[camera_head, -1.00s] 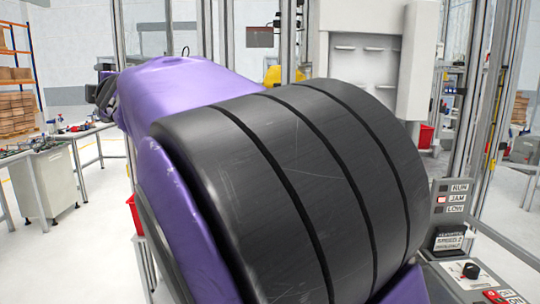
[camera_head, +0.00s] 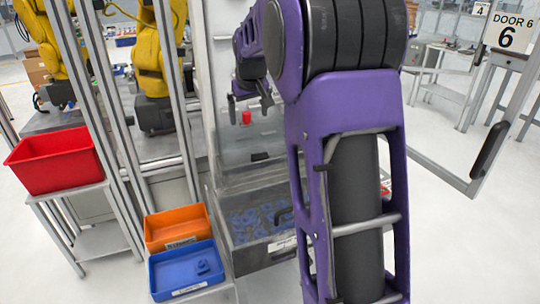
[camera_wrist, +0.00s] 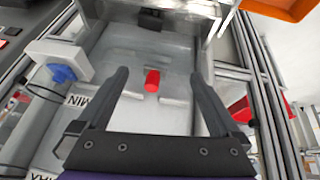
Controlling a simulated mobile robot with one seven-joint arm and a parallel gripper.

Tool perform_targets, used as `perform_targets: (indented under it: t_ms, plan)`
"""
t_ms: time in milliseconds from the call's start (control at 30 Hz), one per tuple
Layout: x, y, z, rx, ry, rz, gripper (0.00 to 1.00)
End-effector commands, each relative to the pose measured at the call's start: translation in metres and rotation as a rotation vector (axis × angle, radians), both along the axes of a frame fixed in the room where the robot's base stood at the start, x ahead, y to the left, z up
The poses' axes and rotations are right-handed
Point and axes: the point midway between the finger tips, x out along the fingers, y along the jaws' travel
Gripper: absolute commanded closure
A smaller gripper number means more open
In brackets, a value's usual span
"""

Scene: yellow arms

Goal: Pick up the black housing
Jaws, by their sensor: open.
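A small dark block, which looks like the black housing (camera_wrist: 150,18), lies at the far end of a pale recessed tray or chute (camera_wrist: 120,45) in the wrist view. A dark piece in the head view (camera_head: 260,156) may be the same one; I cannot be sure. My gripper (camera_wrist: 158,73) is open and empty, its two dark fingers spread above the tray. In the head view my gripper (camera_head: 249,103) hangs over the same area. A red cylinder (camera_wrist: 152,81) shows between the fingers, below them. The dark block is beyond the fingertips, apart from them.
A blue part (camera_wrist: 62,73) sits on a white block at the left. A bin of blue parts (camera_head: 240,218) is below the tray. Orange (camera_head: 176,227), blue (camera_head: 185,270) and red (camera_head: 55,160) bins stand left. Metal posts (camera_head: 100,110) flank the opening.

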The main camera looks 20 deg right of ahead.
Motion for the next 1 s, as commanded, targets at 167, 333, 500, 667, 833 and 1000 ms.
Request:
perform_targets:
  t_ms: [167,333,500,667,833,1000]
  plan:
    - [-0.017,-0.028,-0.018,0.102,0.079,-0.103,0.0]
    - [-0.016,-0.031,-0.034,0.123,0.097,-0.119,0.0]
    - [-0.003,-0.032,-0.068,0.122,0.098,-0.118,0.0]
    - [0.011,-0.034,-0.1,0.12,0.097,-0.118,0.0]
    - [0.022,-0.035,-0.125,0.119,0.094,-0.118,0.0]
    - [0.027,-0.036,-0.135,0.119,0.092,-0.117,0.0]
